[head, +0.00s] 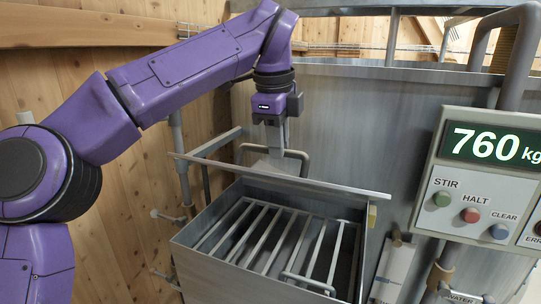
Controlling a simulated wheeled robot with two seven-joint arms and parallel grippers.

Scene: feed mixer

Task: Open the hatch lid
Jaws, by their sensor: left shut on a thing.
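The hatch lid (335,187) shows as a long, thin grey bar-like edge above the feed hopper box (215,262), raised clear of the opening and seen nearly edge-on. A dark grey bent handle (302,156) stands up behind that edge. My left gripper (275,145) points down from above and is shut on the handle; its fingertips partly hide the grip. Inside the open box is a grate of several metal bars (273,240). My right gripper is not in view.
A control panel (487,180) reading 760 kg, with STIR, HALT and CLEAR buttons, stands at the right. A large grey metal tank wall (350,115) rises behind the hatch. A wooden wall (130,215) is at the left. A small handle (308,283) lies on the grate.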

